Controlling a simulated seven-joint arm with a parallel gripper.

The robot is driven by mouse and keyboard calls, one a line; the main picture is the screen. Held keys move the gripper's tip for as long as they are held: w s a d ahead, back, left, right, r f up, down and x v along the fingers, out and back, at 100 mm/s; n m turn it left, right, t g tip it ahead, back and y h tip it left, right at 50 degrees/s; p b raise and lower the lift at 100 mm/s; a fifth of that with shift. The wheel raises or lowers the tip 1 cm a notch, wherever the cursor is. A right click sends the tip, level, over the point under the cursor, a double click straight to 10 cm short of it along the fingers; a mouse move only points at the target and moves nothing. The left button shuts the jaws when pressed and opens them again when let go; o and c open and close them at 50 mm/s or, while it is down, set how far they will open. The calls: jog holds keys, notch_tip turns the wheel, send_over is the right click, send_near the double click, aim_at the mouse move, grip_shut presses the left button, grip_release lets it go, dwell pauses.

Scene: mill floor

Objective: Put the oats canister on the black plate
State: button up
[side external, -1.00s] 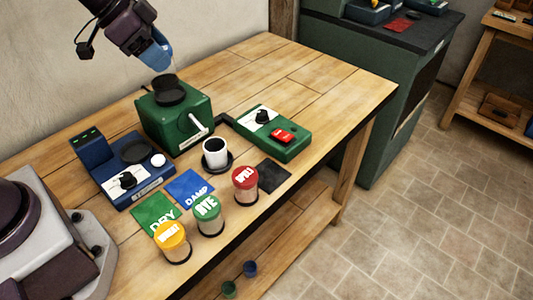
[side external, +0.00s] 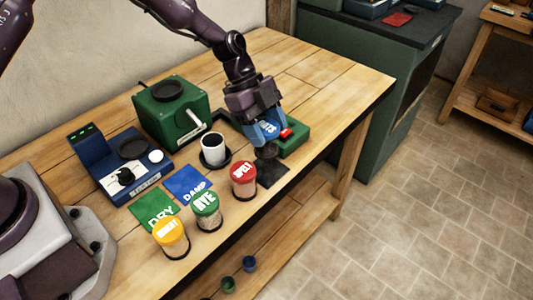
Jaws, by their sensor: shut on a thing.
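My gripper (side external: 266,137) is shut on the oats canister, whose blue lid with white lettering (side external: 268,127) shows between the fingers. Much of its body is hidden by the fingers, and a dark round part (side external: 266,152) shows below them. The canister looks upright over the far part of the flat black square plate (side external: 274,176). I cannot tell whether it touches the plate.
The red-lidded spelt canister (side external: 243,181) stands close left of the plate, with the rye (side external: 206,211) and wheat canisters (side external: 171,238) further left. A green device (side external: 294,143) is just behind. A white cup (side external: 212,148), green mill (side external: 172,108) and blue scale (side external: 118,165) stand left.

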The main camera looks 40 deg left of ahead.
aim_at(266, 148)
jog(key=shift+f, duration=2.75)
jog(key=shift+f, duration=0.1)
jog(key=o, duration=0.8)
jog(key=shift+c, duration=0.2)
